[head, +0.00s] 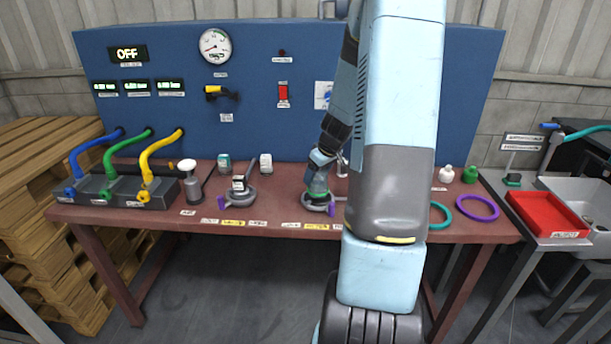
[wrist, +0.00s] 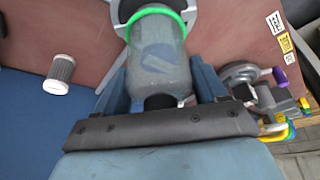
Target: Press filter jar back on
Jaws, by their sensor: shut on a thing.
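The filter jar (wrist: 160,60) is a clear, bluish cup with a green ring (wrist: 158,12) around its far end. In the wrist view it sits between the two fingers of my gripper (wrist: 160,75), which are shut on its sides. In the head view my gripper (head: 320,168) points down over the bench with the jar (head: 317,188) below it. The jar is at a round grey base (head: 317,207) with a purple lever (head: 332,209). The fingers and jar hide much of the joint, so I cannot tell whether jar and base are seated together.
A filter cartridge (wrist: 59,74) lies near the jar. Teal (head: 436,224) and purple (head: 478,218) rings lie at right. A red tray (head: 548,213) is farther right.

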